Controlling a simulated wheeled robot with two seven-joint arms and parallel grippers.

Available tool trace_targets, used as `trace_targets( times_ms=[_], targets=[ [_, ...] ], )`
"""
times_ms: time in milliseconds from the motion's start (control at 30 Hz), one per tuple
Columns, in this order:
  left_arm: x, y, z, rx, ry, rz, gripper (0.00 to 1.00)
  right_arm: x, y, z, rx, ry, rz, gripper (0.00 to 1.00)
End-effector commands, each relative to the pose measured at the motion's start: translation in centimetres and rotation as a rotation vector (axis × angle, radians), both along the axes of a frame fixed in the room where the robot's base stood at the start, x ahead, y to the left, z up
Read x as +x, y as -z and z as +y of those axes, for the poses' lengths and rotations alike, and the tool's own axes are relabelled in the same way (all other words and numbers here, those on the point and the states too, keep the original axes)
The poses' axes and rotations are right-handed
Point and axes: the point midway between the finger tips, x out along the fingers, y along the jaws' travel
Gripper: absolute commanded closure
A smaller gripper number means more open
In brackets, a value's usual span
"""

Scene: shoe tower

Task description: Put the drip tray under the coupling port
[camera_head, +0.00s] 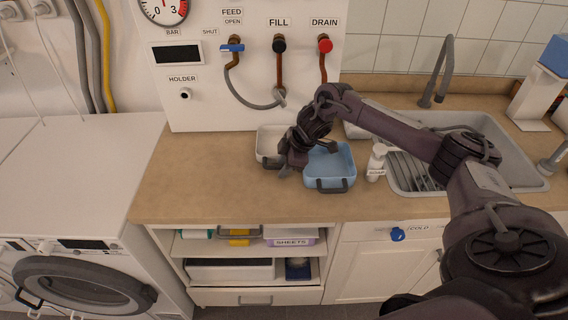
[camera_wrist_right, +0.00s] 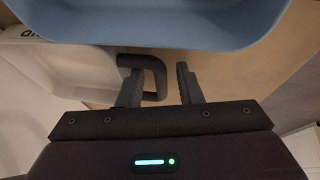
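A white tray (camera_head: 268,136) stands on the counter below the wall panel. It also shows at the left of the right wrist view (camera_wrist_right: 45,85), with partly cut-off dark lettering. A blue tray (camera_head: 330,168) with a dark handle stands just right of it, and its side fills the top of the wrist view (camera_wrist_right: 170,25). I cannot tell from the lettering which is the drip tray. A grey coupling (camera_head: 279,96) hangs under the FILL pipe, above the trays. My right gripper (camera_wrist_right: 159,84) is open, its fingers around or beside a dark handle (camera_wrist_right: 156,70). My left gripper is out of view.
A soap bottle (camera_head: 376,162) and the sink (camera_head: 500,150) lie right of the blue tray. A grey hose (camera_head: 245,98) loops to the coupling. The counter (camera_head: 190,185) is clear at left. Open shelves (camera_head: 250,250) sit below its front edge.

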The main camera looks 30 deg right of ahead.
Motion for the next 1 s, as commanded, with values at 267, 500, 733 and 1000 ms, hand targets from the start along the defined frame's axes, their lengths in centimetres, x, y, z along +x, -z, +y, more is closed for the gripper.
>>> trace_targets(
  times_ms=[267, 500, 733, 1000],
  targets=[
    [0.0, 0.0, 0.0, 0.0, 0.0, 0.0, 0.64, 0.0, 0.0, 0.0, 0.0, 0.0, 0.0, 0.63],
    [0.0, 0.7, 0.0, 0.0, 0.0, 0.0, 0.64, -0.8, -2.2, -0.7, -0.001, -0.001, -0.003, 0.63],
    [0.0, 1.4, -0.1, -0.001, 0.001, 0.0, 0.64, -2.0, -5.7, -1.6, -0.001, 0.0, -0.003, 0.63],
    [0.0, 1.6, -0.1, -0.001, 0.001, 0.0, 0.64, -2.6, -7.1, -1.9, 0.001, 0.001, 0.0, 0.63]
  ],
)
